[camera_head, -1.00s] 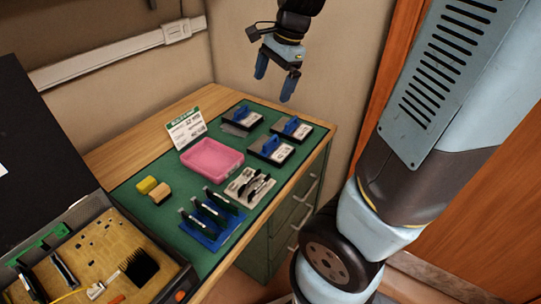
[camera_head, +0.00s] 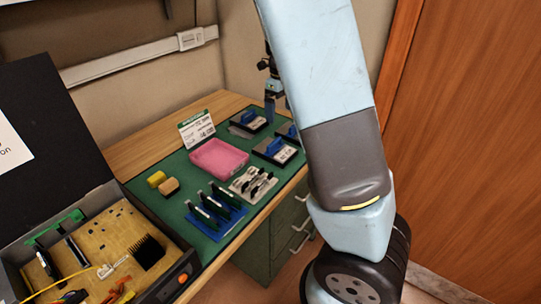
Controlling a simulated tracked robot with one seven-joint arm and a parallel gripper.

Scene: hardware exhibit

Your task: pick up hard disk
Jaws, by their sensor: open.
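Several dark, flat drive-like units with blue upper parts lie on the green mat at the back right of the bench. One is at the back (camera_head: 248,121), one is nearer the front (camera_head: 275,151), and a third (camera_head: 289,131) is partly hidden by my arm. They look like the hard disks; I cannot tell them apart by label.
A pink tray (camera_head: 218,157), a blue rack (camera_head: 216,214) with upright dark cards, a light holder with tools (camera_head: 254,184), yellow and tan blocks (camera_head: 163,183), and a sign (camera_head: 196,129) share the mat. An open case (camera_head: 97,253) stands at front left.

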